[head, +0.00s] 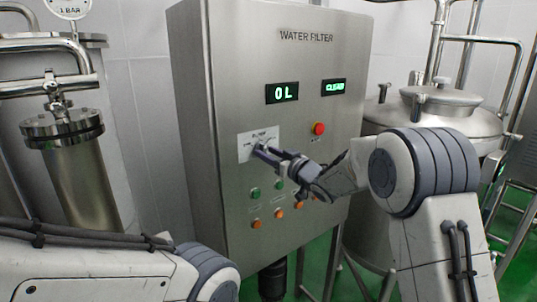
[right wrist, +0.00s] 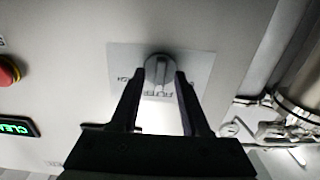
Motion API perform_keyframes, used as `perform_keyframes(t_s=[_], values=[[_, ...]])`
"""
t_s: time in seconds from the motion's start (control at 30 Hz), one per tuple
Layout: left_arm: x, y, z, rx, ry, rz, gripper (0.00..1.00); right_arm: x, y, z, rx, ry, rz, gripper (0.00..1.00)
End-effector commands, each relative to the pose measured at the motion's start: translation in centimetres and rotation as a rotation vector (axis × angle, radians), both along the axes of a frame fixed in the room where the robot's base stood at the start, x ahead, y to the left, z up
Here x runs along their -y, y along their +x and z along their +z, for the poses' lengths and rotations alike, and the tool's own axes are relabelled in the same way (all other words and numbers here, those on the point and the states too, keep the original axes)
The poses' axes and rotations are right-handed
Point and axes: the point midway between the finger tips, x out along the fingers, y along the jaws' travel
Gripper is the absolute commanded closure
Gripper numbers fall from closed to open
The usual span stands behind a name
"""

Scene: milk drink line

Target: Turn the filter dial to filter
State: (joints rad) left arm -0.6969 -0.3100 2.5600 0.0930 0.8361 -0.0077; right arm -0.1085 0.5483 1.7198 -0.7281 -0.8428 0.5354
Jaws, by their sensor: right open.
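The filter dial (right wrist: 158,67) is a round grey knob with a raised grip bar, on a white label plate (head: 245,149) on the steel WATER FILTER cabinet. In the right wrist view, the grip bar runs nearly up and down the picture. My right gripper (right wrist: 159,76) is open, with one dark finger on each side of the dial. I cannot tell whether the fingers touch it. In the head view, the right gripper (head: 266,152) covers much of the dial, so its setting is hard to read. My left gripper is out of view.
A steel filter column (head: 70,170) stands left and a steel tank (head: 450,115) right.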

Motion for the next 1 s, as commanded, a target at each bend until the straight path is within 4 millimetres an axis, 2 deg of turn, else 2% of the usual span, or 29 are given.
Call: perform_keyframes(t_s=[0.17, 0.33, 0.6, 1.0], values=[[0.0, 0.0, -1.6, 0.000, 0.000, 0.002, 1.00, 1.4, -1.6, -0.3, 0.002, 0.000, -0.003, 0.54], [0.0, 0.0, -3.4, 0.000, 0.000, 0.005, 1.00, 3.4, -4.5, -0.4, 0.003, 0.001, -0.003, 0.54], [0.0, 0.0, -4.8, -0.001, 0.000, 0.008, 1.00, 5.8, -7.8, -0.1, 0.002, 0.000, -0.002, 0.54], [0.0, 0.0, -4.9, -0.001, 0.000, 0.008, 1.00, 6.1, -8.4, 0.0, 0.000, 0.000, -0.001, 0.54]])
